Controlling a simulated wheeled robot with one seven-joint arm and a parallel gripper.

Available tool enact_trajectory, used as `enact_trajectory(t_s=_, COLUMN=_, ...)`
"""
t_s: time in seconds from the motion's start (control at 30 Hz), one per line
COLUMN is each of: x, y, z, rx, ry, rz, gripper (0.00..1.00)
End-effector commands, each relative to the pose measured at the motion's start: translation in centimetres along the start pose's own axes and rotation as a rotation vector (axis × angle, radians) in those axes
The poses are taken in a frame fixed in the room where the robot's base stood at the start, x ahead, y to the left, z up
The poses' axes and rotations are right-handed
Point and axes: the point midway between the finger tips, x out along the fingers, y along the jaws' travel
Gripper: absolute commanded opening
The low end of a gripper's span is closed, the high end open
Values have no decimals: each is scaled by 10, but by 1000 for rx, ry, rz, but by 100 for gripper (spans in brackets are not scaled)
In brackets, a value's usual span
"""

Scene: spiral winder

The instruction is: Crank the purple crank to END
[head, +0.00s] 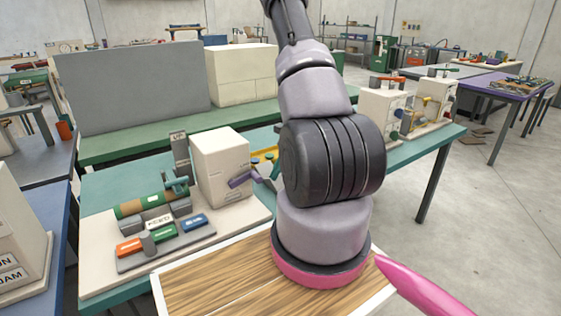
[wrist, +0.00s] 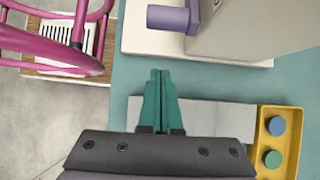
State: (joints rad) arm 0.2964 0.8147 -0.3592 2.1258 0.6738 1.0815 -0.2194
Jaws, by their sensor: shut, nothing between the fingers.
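The purple crank (head: 240,178) sticks out from the right side of a cream box (head: 220,165) on the teal bench. In the wrist view the crank (wrist: 172,17) shows at the top, against the box (wrist: 255,25). My gripper (wrist: 160,72) has teal fingers close together, with nothing between them. It is below the crank in the wrist picture, over the bench top, with a gap between them. In the head view my arm hides the gripper. I cannot make out an END mark in either view.
A green roller (head: 150,203) and a panel with orange, green and blue tiles (head: 160,243) stand left of the box. A yellow tray (wrist: 262,155) with blue and green knobs lies right of my gripper, beside a grey plate (wrist: 225,118). More machines (head: 382,112) stand farther right.

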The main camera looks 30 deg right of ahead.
Motion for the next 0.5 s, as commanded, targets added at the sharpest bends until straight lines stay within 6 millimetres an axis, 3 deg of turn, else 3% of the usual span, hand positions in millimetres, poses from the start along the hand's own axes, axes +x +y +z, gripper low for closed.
enact_trajectory(t_s=0.17, x=38, y=1, z=0, rx=0, ry=0, rz=4, gripper=0)
enact_trajectory(t_s=0.3, x=26, y=-1, z=24, rx=-4, ry=1, rz=-1, gripper=0)
enact_trajectory(t_s=0.5, x=21, y=0, z=37, rx=-2, ry=1, rz=-1, gripper=0)
